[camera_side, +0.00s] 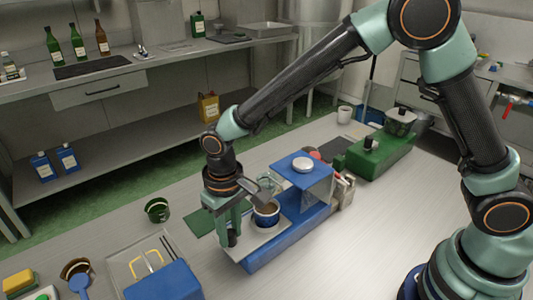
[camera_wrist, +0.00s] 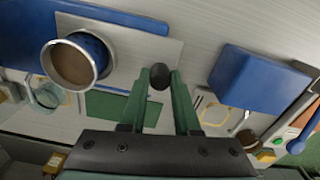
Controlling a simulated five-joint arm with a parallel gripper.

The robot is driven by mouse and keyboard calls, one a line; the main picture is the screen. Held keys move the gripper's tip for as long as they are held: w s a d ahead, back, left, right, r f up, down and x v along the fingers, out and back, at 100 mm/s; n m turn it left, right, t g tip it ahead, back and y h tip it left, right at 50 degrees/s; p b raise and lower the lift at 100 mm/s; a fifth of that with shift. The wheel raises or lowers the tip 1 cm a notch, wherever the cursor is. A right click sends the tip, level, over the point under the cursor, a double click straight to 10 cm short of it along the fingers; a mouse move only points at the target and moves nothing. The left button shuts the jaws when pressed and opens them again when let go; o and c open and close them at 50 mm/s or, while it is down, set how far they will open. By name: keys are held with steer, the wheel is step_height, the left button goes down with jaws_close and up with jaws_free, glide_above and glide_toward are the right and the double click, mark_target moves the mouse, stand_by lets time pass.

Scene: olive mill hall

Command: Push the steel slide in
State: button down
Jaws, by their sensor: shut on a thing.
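The steel slide (camera_side: 262,243) is a flat grey plate on a long blue base (camera_side: 286,242), reaching out from under a blue housing (camera_side: 308,180) with a white round cap. A blue and steel cup with brown contents (camera_side: 266,213) stands on the slide. The slide also shows in the wrist view (camera_wrist: 150,50), with the cup (camera_wrist: 75,62) left of my gripper. My gripper (camera_wrist: 160,80) is shut on the slide's black knob (camera_wrist: 158,77) at its outer end. In the side view my gripper (camera_side: 231,238) points down there, and its fingers partly cover the knob.
A blue box (camera_side: 165,282) stands by a tray with yellow-handled tools (camera_side: 150,257) in front. A green cup (camera_side: 157,210) and a green mat (camera_side: 205,222) lie behind. A glass jar (camera_side: 268,184) is close to the housing. A green machine (camera_side: 380,152) stands farther right.

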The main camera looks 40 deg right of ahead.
mark_target(273, 203)
steer(key=shift+r, duration=0.1)
steer(key=d, duration=1.1)
steer(key=shift+d, duration=0.3)
steer(key=c, duration=0.6)
jaws_free()
step_height(273, 203, up, 20)
steer(key=shift+a+r, duration=0.1)
